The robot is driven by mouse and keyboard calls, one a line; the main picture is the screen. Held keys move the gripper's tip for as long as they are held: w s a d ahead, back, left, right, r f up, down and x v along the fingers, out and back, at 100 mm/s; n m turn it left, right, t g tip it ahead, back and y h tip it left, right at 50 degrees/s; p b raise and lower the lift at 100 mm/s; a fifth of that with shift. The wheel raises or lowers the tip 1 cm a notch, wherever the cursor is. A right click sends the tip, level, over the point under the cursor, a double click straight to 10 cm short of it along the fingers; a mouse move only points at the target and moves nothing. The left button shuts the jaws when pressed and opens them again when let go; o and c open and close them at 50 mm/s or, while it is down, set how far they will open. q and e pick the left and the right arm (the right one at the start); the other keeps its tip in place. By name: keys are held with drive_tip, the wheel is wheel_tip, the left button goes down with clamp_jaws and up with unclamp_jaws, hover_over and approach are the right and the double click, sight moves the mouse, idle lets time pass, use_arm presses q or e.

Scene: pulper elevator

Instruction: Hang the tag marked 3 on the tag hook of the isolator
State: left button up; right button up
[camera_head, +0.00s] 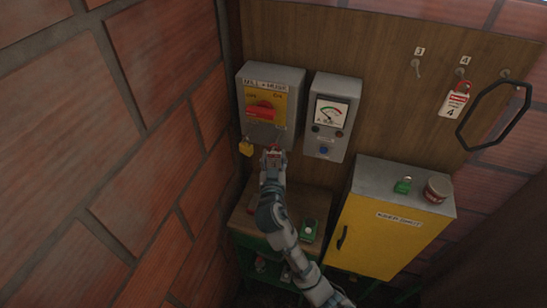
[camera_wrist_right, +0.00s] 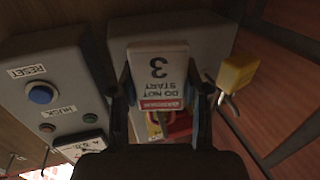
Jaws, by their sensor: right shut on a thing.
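The isolator (camera_head: 293,78) is a grey box on the wooden board, with a yellow plate and a red handle (camera_head: 263,110). My right gripper (camera_head: 272,156) is just below the isolator's lower edge, shut on the white and red tag marked 3. In the right wrist view the tag (camera_wrist_right: 157,72) is upside down between the two fingers, in front of the isolator (camera_wrist_right: 205,42). A yellow padlock (camera_head: 246,148) hangs at the isolator's lower left; it also shows in the wrist view (camera_wrist_right: 238,72). I cannot make out the tag hook. My left gripper is not in view.
A grey meter box (camera_head: 340,88) with buttons is right of the isolator. Board hook 3 (camera_head: 417,68) is empty; tag 4 (camera_head: 455,103) hangs farther right. A yellow cabinet (camera_head: 378,245) carries a green padlock (camera_head: 403,185) and a tin (camera_head: 438,188). A brick wall (camera_head: 70,150) stands left.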

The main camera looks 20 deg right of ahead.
drive_tip(key=o, duration=1.1)
drive_tip(key=shift+s, duration=0.1)
